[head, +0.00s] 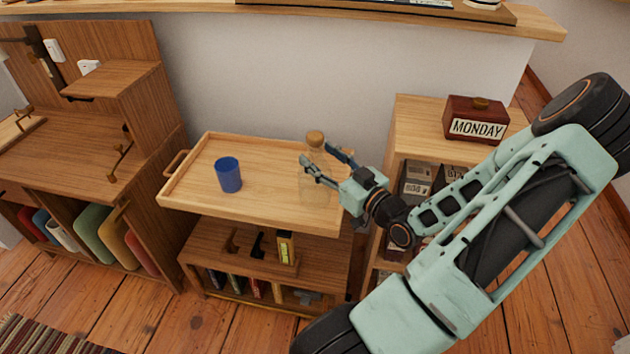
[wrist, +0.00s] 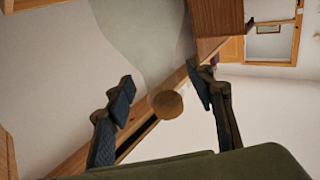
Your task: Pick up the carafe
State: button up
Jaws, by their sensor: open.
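The carafe (head: 315,139) is clear glass with a round cork stopper. It stands upright at the right part of a wooden tray-top (head: 250,201), and its glass body is faint. My gripper (head: 322,160) is open, reaching in from the right at the carafe's upper part, just below the stopper. In the wrist view the round cork (wrist: 167,104) shows between the two spread fingers (wrist: 160,88). The glass is hard to make out there, and I cannot tell whether a finger touches it.
A blue cup (head: 228,175) stands left of the carafe on the same tray-top. A wooden shelf unit with a MONDAY block (head: 476,119) is at the right. A wooden desk (head: 75,150) is at the left. A shelf ledge (head: 400,17) runs along the wall above.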

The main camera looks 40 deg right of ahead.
jog(key=shift+w, duration=1.2)
grip_shut()
